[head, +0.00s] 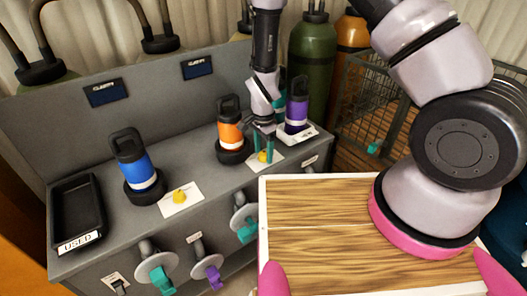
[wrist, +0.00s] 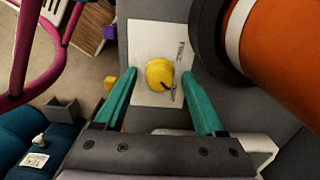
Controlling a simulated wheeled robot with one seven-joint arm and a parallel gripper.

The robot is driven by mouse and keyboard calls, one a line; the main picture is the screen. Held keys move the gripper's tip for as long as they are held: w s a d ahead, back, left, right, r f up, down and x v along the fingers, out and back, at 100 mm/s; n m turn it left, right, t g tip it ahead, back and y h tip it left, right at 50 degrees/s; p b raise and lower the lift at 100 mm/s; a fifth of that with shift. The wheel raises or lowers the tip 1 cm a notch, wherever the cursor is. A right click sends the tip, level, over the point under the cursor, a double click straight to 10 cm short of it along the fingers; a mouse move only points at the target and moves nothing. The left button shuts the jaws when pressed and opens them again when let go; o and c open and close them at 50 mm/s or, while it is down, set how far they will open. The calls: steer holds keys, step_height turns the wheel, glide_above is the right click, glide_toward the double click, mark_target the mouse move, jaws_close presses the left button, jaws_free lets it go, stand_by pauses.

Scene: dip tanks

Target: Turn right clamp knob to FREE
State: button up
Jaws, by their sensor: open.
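The right clamp knob (head: 265,156) is a small yellow knob on a white card on the grey bench, right of the orange bottle (head: 229,128). In the wrist view the round yellow knob (wrist: 158,72) has a dark pointer mark toward its lower right. Small print stands beside it on the card; I cannot read it surely. My gripper (head: 264,138) points down above the knob. In the wrist view its teal fingers (wrist: 158,88) are open, one on each side of the knob, with gaps visible. I cannot tell whether the fingertips are down at knob height.
The orange bottle in its dark holder (wrist: 205,35) is close to my right finger in the wrist view. The purple bottle (head: 297,106) stands close right of my gripper. A blue bottle (head: 135,162), another yellow knob (head: 180,196) and a USED tray (head: 77,207) are left.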

jaws_close()
steer(key=shift+n, duration=0.4)
steer(key=n, duration=1.3)
steer(key=shift+n, duration=2)
